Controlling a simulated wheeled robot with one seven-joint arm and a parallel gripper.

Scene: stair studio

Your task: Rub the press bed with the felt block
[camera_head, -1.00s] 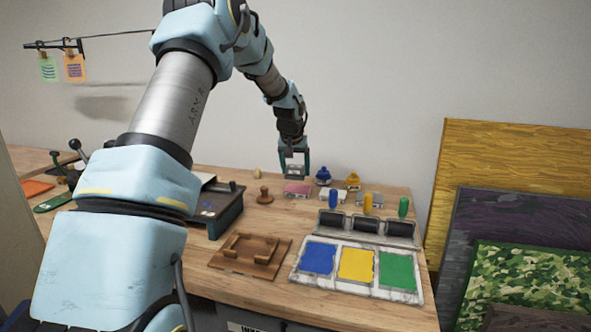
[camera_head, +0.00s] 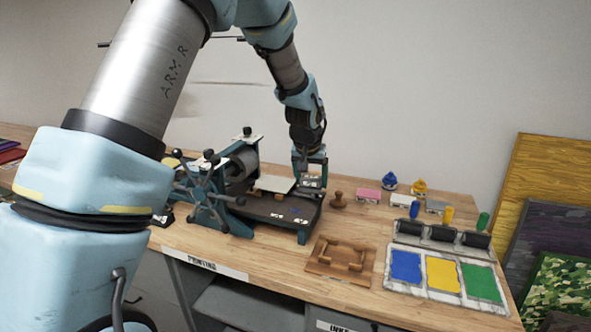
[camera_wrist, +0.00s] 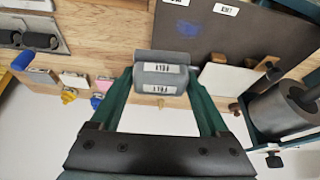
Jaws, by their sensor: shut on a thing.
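My gripper (camera_head: 312,170) is shut on the grey felt block, which also shows in the wrist view (camera_wrist: 161,79) with FELT labels between the green fingers. The dark press bed (camera_head: 262,205) lies flat beside the press roller. The block is over or close to the bed's right far end; I cannot tell whether it touches. In the wrist view, the bed (camera_wrist: 240,36) carries a blue smudge (camera_wrist: 186,27) and small white labels. A white plate (camera_head: 273,184) lies at the bed's far side.
The press (camera_head: 212,197) with its spoked wheel and roller (camera_head: 240,164) stands left of my gripper. A wooden knob stamp (camera_head: 338,201) stands right of the bed. A wooden jig (camera_head: 340,258) and an ink tray (camera_head: 446,292) with blue, yellow and green panels lie nearer right.

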